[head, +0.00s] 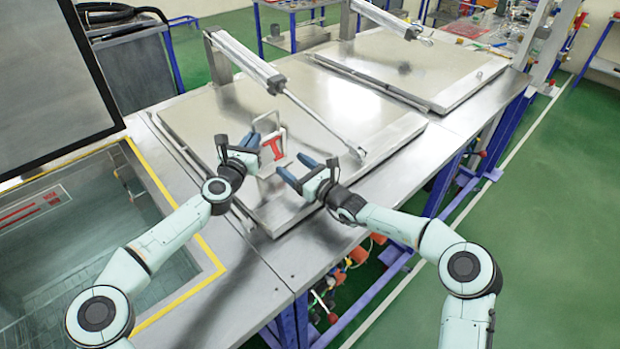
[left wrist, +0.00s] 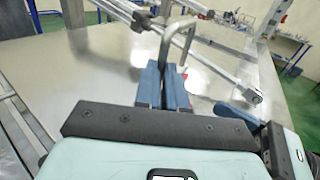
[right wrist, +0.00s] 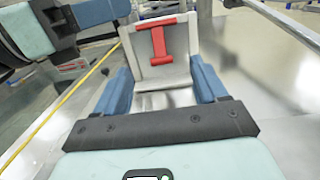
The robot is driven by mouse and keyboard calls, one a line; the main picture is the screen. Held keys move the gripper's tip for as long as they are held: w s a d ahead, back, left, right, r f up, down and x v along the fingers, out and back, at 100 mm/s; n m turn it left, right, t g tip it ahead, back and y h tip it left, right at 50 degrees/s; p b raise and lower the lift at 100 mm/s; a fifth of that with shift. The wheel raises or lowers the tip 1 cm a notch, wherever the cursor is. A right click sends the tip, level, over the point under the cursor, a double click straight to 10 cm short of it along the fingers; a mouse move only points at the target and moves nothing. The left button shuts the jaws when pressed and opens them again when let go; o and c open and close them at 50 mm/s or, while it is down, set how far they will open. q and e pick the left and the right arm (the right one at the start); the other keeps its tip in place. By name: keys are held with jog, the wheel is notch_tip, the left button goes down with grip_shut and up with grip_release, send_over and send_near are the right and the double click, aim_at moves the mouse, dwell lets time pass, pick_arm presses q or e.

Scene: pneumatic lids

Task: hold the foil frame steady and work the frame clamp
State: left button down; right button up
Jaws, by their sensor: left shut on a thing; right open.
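The foil frame (head: 283,136) is a small pale upright plate above the front of the near metal lid. In the left wrist view a bent metal bar (left wrist: 188,28) rises at the closed fingers (left wrist: 175,85). My right gripper (head: 296,170) is open and empty, just right of and below the frame. In the right wrist view the frame (right wrist: 140,62) and red clamp (right wrist: 158,42) face me, beyond and between the open fingers (right wrist: 162,88).
The near lid (head: 225,110) lies flat on the steel bench, with a pneumatic cylinder (head: 245,60) and its rod (head: 320,122) slanting above it. A second lid (head: 400,65) lies behind. An open yellow-edged tank (head: 95,235) is at left. Green floor is at right.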

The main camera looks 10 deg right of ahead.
jog(key=v, duration=0.7)
jog(key=shift+f, duration=0.1)
pick_arm(q)
jog(key=c, duration=1.1)
grip_release()
